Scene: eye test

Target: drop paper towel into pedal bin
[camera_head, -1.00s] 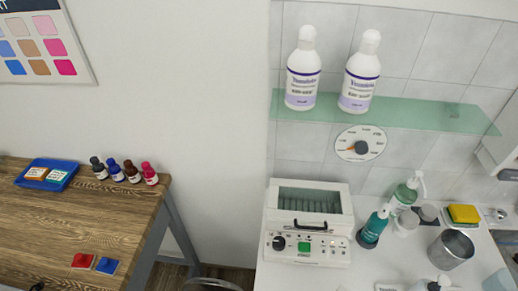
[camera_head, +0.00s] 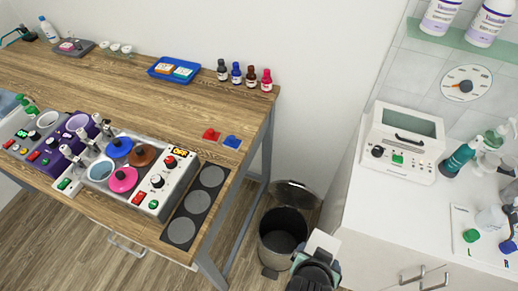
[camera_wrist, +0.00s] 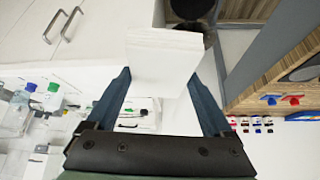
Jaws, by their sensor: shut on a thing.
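The pedal bin (camera_head: 278,246) stands on the floor in the gap between the wooden table and the white cabinet. Its round lid (camera_head: 299,193) is raised, and the dark inside shows. My gripper (camera_head: 317,256) is at the bin's right front side in the head view, shut on a white paper towel (camera_head: 323,242). In the wrist view the paper towel (camera_wrist: 163,62) is a flat white piece between the two fingers of my gripper (camera_wrist: 161,82). The dark bin (camera_wrist: 190,9) shows just beyond the towel, which partly hides it.
The wooden table (camera_head: 135,75), left of the bin, carries bottles, a blue tray and lab devices. The white counter (camera_head: 375,205), right of the bin, holds a white device (camera_head: 402,145) and bottles. Cabinet handles (camera_head: 424,277) stick out at lower right. Floor shows around the bin.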

